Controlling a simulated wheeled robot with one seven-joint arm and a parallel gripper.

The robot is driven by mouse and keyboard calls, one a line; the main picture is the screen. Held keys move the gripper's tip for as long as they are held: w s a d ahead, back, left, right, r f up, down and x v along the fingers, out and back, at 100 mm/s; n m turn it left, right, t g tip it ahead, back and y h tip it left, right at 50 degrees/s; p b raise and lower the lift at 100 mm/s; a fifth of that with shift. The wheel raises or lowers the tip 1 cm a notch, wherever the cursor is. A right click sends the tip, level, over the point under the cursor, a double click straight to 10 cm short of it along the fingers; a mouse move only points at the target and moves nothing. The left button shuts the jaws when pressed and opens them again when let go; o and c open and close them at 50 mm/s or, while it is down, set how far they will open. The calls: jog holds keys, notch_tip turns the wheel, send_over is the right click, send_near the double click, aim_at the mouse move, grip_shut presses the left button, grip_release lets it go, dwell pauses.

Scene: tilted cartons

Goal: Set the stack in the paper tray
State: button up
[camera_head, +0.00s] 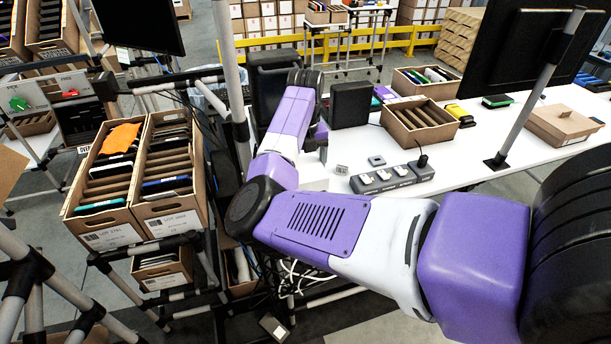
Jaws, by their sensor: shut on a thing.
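My purple and white arm reaches in from the right edge, bends at a dark elbow at the left, and runs up and back over the left end of the white table (480,150). My gripper's fingers do not show; the forearm and wrist hide that place. What they hold cannot be seen. A white block shows just below the wrist, partly behind the arm; I cannot tell what it is. I cannot make out for certain which thing is the stack or the paper tray. An open cardboard carton with slotted dividers (420,120) stands on the table.
Two tilted cartons (105,215) (168,205) with dark flat items stand on a rack at left; an orange cloth (121,139) lies in one. A grey socket block (392,178), a closed brown box (563,124) and a monitor on a pole (530,55) are on the table.

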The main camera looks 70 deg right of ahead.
aim_at(306, 163)
jog(key=shift+f, duration=1.95)
jog(key=shift+f, duration=0.65)
jog(key=o, duration=1.9)
jog(key=shift+s+a+f, duration=0.1)
jog(key=shift+s+f, duration=0.05)
notch_tip(306, 163, up, 14)
jog(key=shift+f+b, duration=0.2)
jog(key=shift+b, duration=0.25)
